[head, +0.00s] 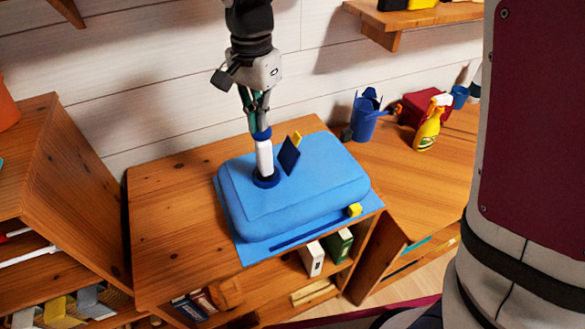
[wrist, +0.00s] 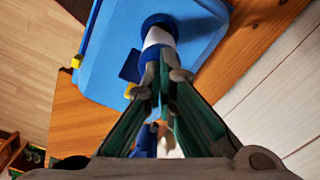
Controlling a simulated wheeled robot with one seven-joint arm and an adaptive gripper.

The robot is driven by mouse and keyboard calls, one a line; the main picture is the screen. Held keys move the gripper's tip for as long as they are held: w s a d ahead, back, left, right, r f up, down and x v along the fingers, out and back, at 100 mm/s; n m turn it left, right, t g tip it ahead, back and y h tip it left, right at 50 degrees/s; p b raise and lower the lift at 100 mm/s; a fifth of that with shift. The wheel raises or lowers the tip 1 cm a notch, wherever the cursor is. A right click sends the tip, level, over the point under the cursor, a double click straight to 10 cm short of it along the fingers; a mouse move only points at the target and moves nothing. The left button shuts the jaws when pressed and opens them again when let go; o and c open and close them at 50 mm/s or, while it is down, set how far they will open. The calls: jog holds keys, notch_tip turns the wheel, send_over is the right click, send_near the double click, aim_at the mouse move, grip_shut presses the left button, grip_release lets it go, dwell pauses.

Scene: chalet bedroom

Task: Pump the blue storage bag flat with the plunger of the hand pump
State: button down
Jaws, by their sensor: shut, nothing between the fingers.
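The blue storage bag (head: 325,170) is puffed up on the wooden cabinet top, and in the wrist view the bag (wrist: 108,50) fills the upper middle. The hand pump (head: 265,158) stands upright on its left part, a white barrel with a dark blue base ring and blue collar. The pump's barrel (wrist: 157,36) also shows in the wrist view. My gripper (head: 258,124) is shut directly above the collar, fingers down; in the wrist view its fingertips (wrist: 163,76) are over the pump top. The plunger is mostly hidden by the fingers; I cannot tell whether they touch it.
A dark blue flap (head: 289,156) stands beside the pump. Wooden shelving (head: 78,180) rises at left. The cabinet top (head: 165,215) left of the bag is clear.

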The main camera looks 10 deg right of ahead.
jog(key=shift+r+p, duration=1.05)
jog(key=shift+r, duration=1.3)
jog(key=shift+f, duration=0.15)
jog(key=shift+f+b, duration=0.35)
jog(key=shift+f, duration=2.95)
jog(key=shift+r+p, duration=0.95)
jog(key=shift+r, duration=1.5)
jog(key=shift+f, duration=0.15)
jog(key=shift+f+b, duration=0.3)
jog(key=shift+f, duration=2.45)
jog(key=shift+r+p, duration=0.75)
jog(key=shift+r, duration=1.65)
